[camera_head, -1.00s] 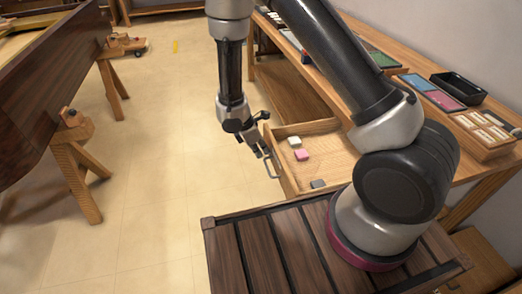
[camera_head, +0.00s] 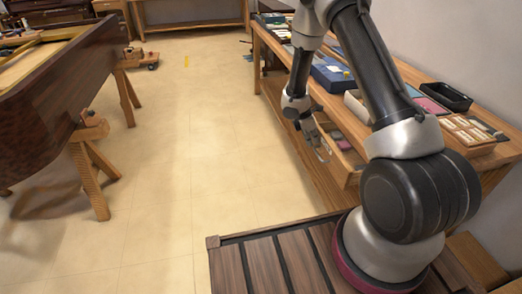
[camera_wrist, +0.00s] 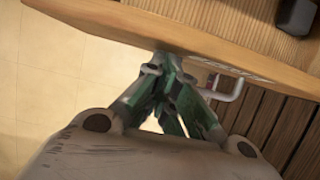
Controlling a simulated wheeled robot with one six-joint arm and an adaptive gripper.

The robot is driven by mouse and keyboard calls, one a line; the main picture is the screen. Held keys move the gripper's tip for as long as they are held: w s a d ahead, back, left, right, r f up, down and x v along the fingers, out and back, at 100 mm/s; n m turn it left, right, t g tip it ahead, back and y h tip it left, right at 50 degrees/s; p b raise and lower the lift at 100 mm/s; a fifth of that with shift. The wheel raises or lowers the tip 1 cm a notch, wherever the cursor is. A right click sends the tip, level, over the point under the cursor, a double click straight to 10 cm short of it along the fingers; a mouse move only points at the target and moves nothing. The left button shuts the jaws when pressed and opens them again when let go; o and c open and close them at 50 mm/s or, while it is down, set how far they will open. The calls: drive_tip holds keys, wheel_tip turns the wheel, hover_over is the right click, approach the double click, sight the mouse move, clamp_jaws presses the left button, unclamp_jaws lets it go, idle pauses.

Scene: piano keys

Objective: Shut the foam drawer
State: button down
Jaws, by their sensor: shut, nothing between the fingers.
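The wooden drawer (camera_head: 352,168) sits partly pulled out under the bench top, with a few small blocks inside. Its pale front panel (camera_wrist: 130,25) crosses the upper wrist view. The metal handle (camera_wrist: 238,92) and some lettering show on this front, right of the fingers. My gripper (camera_head: 318,143) is at the drawer's front, left of the drawer in the head view. In the wrist view my gripper (camera_wrist: 167,68) is shut and empty, with its fingertips at or very close to the front panel. Exact contact is hard to tell.
The bench (camera_head: 400,100) on the right carries trays, a black box (camera_head: 446,97) and a blue box (camera_head: 332,76). A large dark wooden body (camera_head: 60,100) on trestles stands at the left. The floor (camera_head: 185,160) between is clear.

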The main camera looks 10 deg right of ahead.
sight(320, 134)
drive_tip(key=d, duration=0.8)
drive_tip(key=shift+d, duration=0.15)
drive_tip(key=a, duration=0.2)
drive_tip(key=a+r, duration=0.1)
drive_tip(key=a, duration=0.1)
drive_tip(key=shift+w+a, duration=0.1)
drive_tip(key=shift+a, duration=0.3)
drive_tip(key=v, duration=0.9)
